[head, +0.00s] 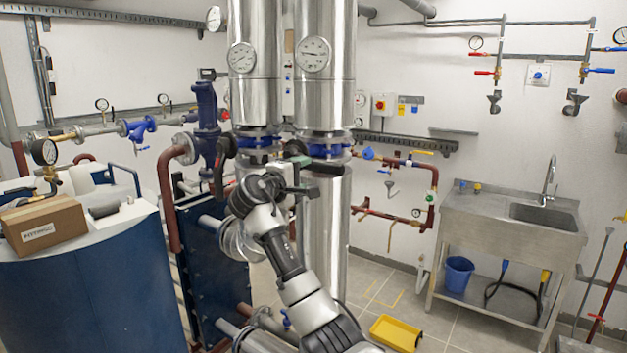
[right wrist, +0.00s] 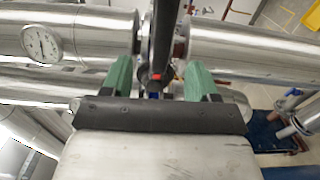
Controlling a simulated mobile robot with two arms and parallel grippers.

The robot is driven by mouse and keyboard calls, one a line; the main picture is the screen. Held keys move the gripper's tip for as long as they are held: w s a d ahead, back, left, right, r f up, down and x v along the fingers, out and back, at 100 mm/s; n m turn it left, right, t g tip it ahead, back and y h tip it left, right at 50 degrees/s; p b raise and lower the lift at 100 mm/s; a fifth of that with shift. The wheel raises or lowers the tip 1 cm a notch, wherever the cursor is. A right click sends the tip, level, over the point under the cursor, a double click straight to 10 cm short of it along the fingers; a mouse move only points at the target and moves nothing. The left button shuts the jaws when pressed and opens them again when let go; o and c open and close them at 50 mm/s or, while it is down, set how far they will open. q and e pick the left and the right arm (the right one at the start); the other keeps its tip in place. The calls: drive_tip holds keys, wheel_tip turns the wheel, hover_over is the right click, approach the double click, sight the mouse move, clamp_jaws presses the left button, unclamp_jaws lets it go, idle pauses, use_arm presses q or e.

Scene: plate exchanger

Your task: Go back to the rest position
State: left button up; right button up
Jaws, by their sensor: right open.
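My right gripper (head: 300,166) is in front of the two steel columns, beside the flanged valves at mid-height. In the right wrist view its two green fingers (right wrist: 160,80) are apart. A black lever handle (right wrist: 163,45) with a small red mark lies in the gap between them; I cannot tell whether either finger touches it. In the head view a black valve handle (head: 326,169) sits just right of the gripper, partly hidden by it. My left gripper is not in view.
Close around the right arm are the left steel column (head: 254,95), the right steel column (head: 325,100) and the blue plate exchanger (head: 205,275). A cardboard box (head: 43,226) sits on the blue tank. A yellow tray (head: 396,333) lies on the floor, left of the steel sink (head: 510,225).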

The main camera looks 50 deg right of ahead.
drive_tip(key=shift+s+a, duration=0.1)
drive_tip(key=shift+a, duration=0.55)
